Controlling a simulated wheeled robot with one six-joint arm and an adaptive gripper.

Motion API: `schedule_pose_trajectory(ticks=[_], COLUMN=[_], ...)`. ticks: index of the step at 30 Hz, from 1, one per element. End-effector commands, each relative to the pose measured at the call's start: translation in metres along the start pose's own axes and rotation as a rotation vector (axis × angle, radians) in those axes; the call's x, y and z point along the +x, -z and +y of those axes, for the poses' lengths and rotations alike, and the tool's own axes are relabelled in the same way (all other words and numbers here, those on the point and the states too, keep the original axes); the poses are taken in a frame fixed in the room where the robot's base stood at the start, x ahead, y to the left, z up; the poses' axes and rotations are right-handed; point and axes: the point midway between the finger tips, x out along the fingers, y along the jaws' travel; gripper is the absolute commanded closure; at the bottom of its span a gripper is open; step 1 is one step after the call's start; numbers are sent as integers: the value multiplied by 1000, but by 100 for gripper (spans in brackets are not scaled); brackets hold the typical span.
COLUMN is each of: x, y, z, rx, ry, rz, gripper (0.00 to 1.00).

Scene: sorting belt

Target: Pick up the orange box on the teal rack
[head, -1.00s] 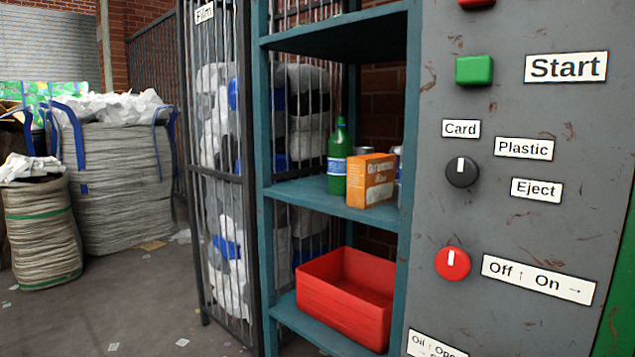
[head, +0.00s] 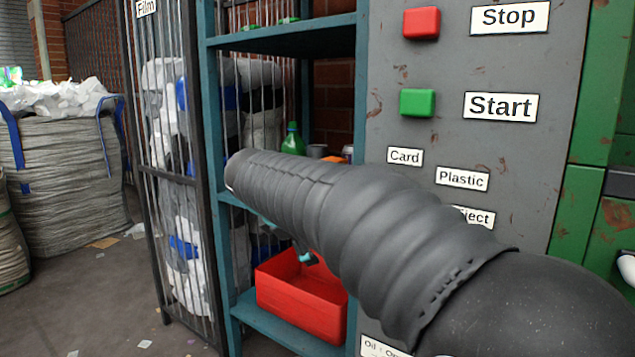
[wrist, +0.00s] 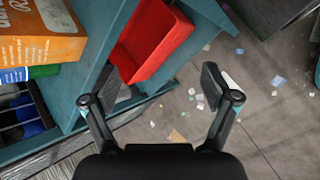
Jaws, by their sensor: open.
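The teal rack (head: 211,160) stands left of the grey control panel. The orange box shows only as a small strip (head: 331,159) in the head view, mostly hidden behind my arm. In the wrist view the orange box (wrist: 40,49) is large at the upper left, on the rack's shelf (wrist: 90,83). My gripper (wrist: 151,80) is open and empty, to the right of the box and apart from it. In the head view the gripper is mostly hidden by my arm.
A green bottle (head: 292,140) and cans (head: 317,151) stand beside the box. A red bin (head: 300,302) sits on the lower shelf. The control panel (head: 400,60) borders the rack on the right, a barred cage (head: 150,120) on the left.

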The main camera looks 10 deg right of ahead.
Motion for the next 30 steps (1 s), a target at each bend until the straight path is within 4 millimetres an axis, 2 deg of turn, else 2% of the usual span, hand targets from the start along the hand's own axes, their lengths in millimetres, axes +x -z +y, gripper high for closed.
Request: schedule_pose_trajectory(ticks=[1, 6, 9, 12, 16, 19, 30], x=[-8, -34, -49, -60, -67, -63, -7], y=[0, -6, -8, -10, -12, -15, -37], z=[28, 100, 130, 149, 161, 166, 183], rx=[-119, -494, -655, -766, -843, -861, -860], ry=[-34, -105, -116, -113, -104, -100, -99], rz=[-46, -229, -326, -399, -453, -467, -466], gripper=[14, 14, 14, 14, 14, 14, 14])
